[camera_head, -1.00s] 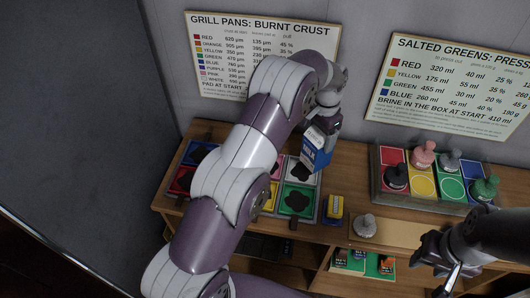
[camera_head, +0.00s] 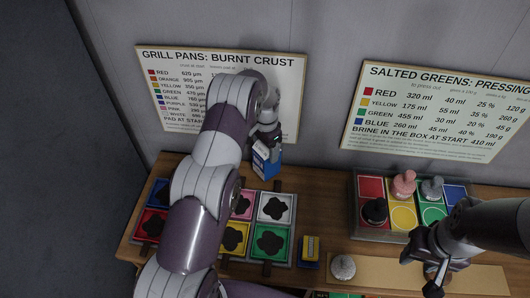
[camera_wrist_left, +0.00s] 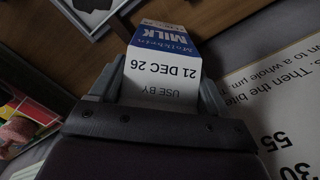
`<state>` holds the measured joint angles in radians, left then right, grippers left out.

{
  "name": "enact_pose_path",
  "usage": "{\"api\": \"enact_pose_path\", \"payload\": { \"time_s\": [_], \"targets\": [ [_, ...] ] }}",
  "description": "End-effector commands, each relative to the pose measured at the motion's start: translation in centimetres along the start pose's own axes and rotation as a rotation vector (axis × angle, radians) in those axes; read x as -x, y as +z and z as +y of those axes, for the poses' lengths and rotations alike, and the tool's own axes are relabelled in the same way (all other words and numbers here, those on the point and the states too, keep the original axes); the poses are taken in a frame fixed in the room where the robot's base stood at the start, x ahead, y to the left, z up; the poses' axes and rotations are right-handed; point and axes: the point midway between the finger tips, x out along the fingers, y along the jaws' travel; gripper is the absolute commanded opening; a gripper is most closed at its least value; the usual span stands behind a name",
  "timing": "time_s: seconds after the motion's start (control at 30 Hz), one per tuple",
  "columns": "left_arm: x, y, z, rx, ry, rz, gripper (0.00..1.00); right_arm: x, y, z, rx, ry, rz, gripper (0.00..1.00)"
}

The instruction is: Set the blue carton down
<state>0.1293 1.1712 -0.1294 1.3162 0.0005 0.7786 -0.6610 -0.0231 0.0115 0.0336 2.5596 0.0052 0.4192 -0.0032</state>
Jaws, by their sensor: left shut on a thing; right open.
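The blue carton (camera_head: 266,160) is a small milk carton with a white top, in the head view behind the grill pans and near the wall. My left gripper (camera_head: 268,138) is shut on it from above. In the left wrist view the carton (camera_wrist_left: 165,65) shows its "MILK" label and a use-by date between the fingers of the left gripper (camera_wrist_left: 155,95). Whether its base touches the counter (camera_head: 330,180) cannot be told. My right gripper (camera_head: 432,268) is open and empty over the right part of the counter.
Coloured pans with dark patches, such as the white one (camera_head: 274,208) and the green one (camera_head: 268,242), lie just in front of the carton. A yellow-and-blue block (camera_head: 310,250), a grey weight (camera_head: 343,267) and a tray (camera_head: 358,225) of coloured squares with several weighted pieces stand to the right.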

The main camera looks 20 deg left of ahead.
Motion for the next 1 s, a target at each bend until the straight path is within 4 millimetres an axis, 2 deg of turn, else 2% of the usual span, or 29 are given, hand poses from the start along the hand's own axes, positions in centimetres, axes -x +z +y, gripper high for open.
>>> {"api": "enact_pose_path", "payload": {
  "time_s": [0.03,0.2,0.53,0.57,0.6,0.83,0.93,1.0],
  "targets": [
    [-0.5,0.2,0.1,0.000,0.004,-0.006,0.00,1.1,-0.1,0.0,0.000,0.000,0.000,0.43],
    [-3.0,0.1,0.1,0.001,0.000,-0.002,0.00,1.9,-0.2,0.0,0.000,0.000,0.001,0.43],
    [-3.7,0.0,0.1,0.001,-0.001,-0.001,0.00,1.3,-0.1,0.0,0.000,0.000,0.000,0.43],
    [-3.6,0.1,0.1,0.001,0.000,-0.002,0.86,1.4,-0.2,0.0,0.000,0.000,0.000,0.43],
    [-3.6,0.1,0.1,0.001,0.000,-0.003,0.99,1.5,-0.2,0.0,0.000,0.000,0.000,0.43],
    [-3.4,0.1,0.1,0.001,0.000,-0.003,1.00,1.6,-0.2,0.0,0.000,0.000,0.000,0.43],
    [-2.9,0.0,0.1,0.001,-0.001,-0.001,1.00,1.4,-0.2,0.0,0.000,0.000,0.001,0.43],
    [-1.9,0.0,0.0,0.001,-0.001,0.000,1.00,0.9,-0.1,0.0,0.000,0.000,0.001,0.43]
  ]
}}
